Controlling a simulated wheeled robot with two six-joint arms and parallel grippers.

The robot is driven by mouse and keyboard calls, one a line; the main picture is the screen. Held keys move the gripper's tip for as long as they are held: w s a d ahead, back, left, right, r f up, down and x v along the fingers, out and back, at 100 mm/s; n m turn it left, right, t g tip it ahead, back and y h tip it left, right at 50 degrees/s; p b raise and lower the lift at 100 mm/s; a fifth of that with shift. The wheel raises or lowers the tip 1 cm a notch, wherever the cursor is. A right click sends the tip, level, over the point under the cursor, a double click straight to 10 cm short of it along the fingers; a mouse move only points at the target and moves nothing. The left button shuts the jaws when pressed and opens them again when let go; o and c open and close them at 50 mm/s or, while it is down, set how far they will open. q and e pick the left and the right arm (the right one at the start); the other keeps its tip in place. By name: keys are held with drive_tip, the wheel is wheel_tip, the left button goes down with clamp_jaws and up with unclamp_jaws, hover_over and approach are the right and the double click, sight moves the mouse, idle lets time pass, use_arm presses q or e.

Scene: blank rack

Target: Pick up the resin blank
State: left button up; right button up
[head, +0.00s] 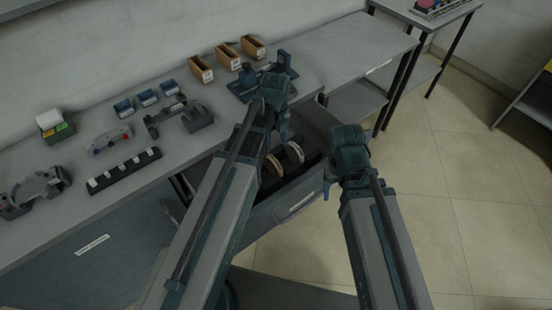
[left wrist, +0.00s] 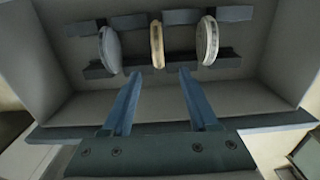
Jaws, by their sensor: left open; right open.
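Three round disc blanks stand on edge in a dark rack (left wrist: 97,71) inside an open drawer (left wrist: 240,95). In the left wrist view they are a pale grey disc (left wrist: 110,49), a thin tan disc (left wrist: 157,45) and an off-white disc (left wrist: 208,41). I read no label saying which is the resin blank. Two discs also show in the head view, a tan one (head: 274,165) and a paler one (head: 295,152). My left gripper (left wrist: 158,73) is open and empty, its fingers pointing at the tan disc, just short of it. My right gripper (head: 329,186) is open and empty, right of the drawer.
The grey bench (head: 60,215) above the drawer carries a dark strip rack (head: 124,171), blue boxes (head: 147,97), cardboard bins (head: 227,57) and dark devices (head: 180,118). A side table (head: 425,15) stands at the back right. The tiled floor (head: 460,190) on the right is clear.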

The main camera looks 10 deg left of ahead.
sight(274, 165)
use_arm(q)
drive_tip(key=shift+s+f, duration=0.1)
drive_tip(key=shift+f, duration=0.05)
wheel_tip(274, 165, down, 8)
drive_tip(key=b, duration=0.8)
drive_tip(key=shift+f+b, duration=0.2)
drive_tip(key=shift+b, duration=0.2)
drive_tip(key=f+b, duration=0.5)
drive_tip(key=shift+a+f, duration=0.1)
drive_tip(key=shift+a, duration=0.15)
clamp_jaws()
